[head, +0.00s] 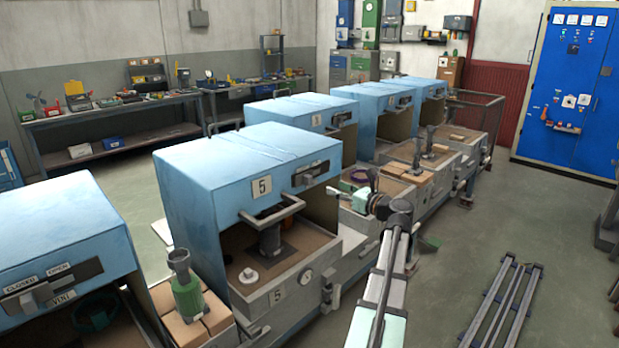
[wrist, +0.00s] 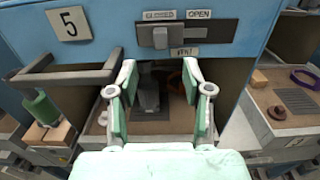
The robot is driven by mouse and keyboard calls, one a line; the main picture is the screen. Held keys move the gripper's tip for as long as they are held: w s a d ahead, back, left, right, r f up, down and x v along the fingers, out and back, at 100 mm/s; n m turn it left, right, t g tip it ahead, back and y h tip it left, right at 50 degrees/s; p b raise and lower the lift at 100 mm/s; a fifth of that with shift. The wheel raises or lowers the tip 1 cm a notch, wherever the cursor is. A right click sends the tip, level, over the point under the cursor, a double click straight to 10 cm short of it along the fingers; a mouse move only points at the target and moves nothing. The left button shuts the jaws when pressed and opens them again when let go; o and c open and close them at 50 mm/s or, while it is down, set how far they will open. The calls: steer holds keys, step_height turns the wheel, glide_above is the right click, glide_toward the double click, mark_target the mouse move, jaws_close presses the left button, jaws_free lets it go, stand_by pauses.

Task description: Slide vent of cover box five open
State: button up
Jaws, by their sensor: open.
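Cover box five (head: 215,165) is a blue hood with a number 5 plate (head: 262,187), which also shows in the wrist view (wrist: 68,23). Its vent slider (wrist: 160,37) is a grey knob on a dark slotted plate, also seen on the front in the head view (head: 304,179). The knob stands at the left of the slot, below the CLOSED label (wrist: 159,15); the OPEN label (wrist: 199,14) is at the right. My gripper (wrist: 160,75) is open and empty, its fingertips below the slider and apart from it. In the head view my gripper (head: 370,190) is right of the box front.
A dark bar handle (wrist: 70,76) juts from the box front, left of my gripper. Below the hood is an open bay with a dark post (head: 270,240). Another blue box (head: 60,235) stands at the near left, several behind. The floor at right holds a low rail frame (head: 505,305).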

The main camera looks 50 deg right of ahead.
mark_target(311, 178)
steer(key=w, duration=0.4)
steer(key=w+d+p, duration=0.1)
steer(key=w, duration=0.4)
steer(key=w+d+p, duration=0.1)
steer(key=w, duration=0.3)
steer(key=shift+w, duration=0.4)
jaws_close()
